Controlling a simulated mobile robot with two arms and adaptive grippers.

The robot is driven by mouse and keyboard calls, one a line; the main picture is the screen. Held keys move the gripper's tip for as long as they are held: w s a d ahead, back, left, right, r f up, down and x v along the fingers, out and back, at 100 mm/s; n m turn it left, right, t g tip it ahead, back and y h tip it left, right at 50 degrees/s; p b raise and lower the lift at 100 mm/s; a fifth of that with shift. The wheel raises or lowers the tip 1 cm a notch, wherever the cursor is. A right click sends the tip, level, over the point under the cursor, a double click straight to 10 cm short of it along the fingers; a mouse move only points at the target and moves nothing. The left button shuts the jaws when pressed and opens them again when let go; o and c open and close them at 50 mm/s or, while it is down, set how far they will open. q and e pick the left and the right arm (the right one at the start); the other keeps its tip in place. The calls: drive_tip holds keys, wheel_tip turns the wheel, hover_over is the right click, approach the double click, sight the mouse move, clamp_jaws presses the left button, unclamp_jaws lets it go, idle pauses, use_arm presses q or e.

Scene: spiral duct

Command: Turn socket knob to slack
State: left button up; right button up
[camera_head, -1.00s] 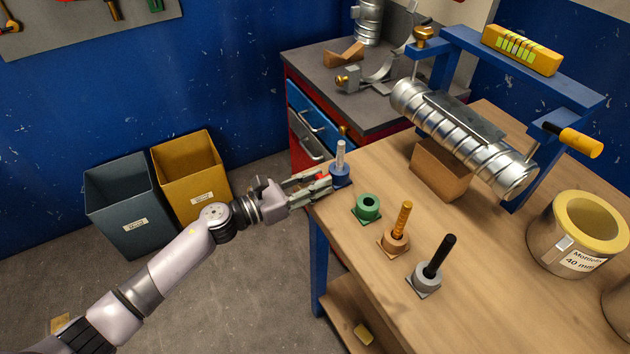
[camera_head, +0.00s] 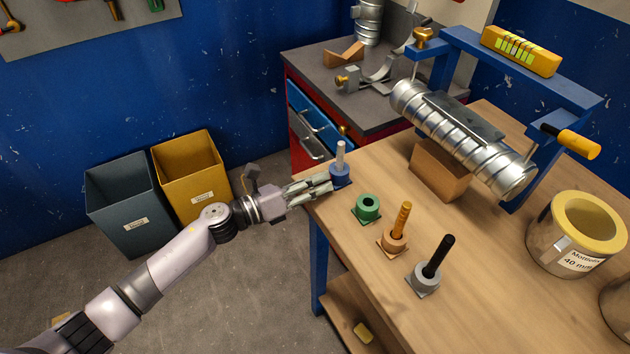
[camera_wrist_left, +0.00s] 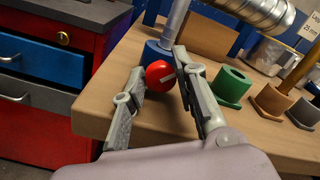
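The red socket knob (camera_wrist_left: 160,77) carries a pale line marker, which lies tilted, rising to the right. It sits on the front of a blue socket (camera_wrist_left: 155,52) at the table's corner; the socket also shows in the head view (camera_head: 341,177), with a grey rod (camera_head: 340,155) upright in it. My left gripper (camera_head: 326,184) is at this socket, its fingers hiding the knob in the head view. In the left wrist view the gripper (camera_wrist_left: 158,66) is open, its fingers on either side of the knob. The right finger is close to it; a gap shows at the left. My right gripper is out of view.
Green (camera_head: 367,207), orange-brown (camera_head: 395,240) and grey (camera_head: 425,279) sockets stand along the wooden table (camera_head: 490,290). A blue frame (camera_head: 520,65) and spiral duct (camera_head: 465,135) stand behind. A red cabinet (camera_head: 300,135) with a blue drawer is beyond the table corner.

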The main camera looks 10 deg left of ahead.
use_arm(q)
drive_tip(key=o, duration=0.4)
idle(0.4)
drive_tip(key=shift+m, duration=1.2)
drive_tip(key=m, duration=0.2)
drive_tip(key=shift+m+b, duration=0.3)
drive_tip(key=shift+m, duration=0.1)
drive_tip(key=b+v, duration=0.5)
drive_tip(key=v, duration=1.3)
drive_tip(key=w+a+f+n+t+y+p, duration=0.35)
drive_tip(key=a+f+n+y, duration=0.25)
drive_tip(key=a+f+n, duration=0.5)
drive_tip(key=shift+s+a+f+n+g+y+p, duration=0.1)
drive_tip(key=shift+s+a+f+n+y+p, duration=0.25)
drive_tip(key=shift+f+n+y, duration=1.1)
drive_tip(key=shift+s+a+f+n+g+y+p, duration=0.1)
drive_tip(key=shift+s+a+f+n+y+p, duration=0.2)
drive_tip(key=shift+f+n, duration=2.25)
drive_tip(key=shift+s+a+f+n+g+y+p, duration=0.2)
drive_tip(key=shift+s+f+n+y, duration=0.5)
drive_tip(key=shift+f+n, duration=1.3)
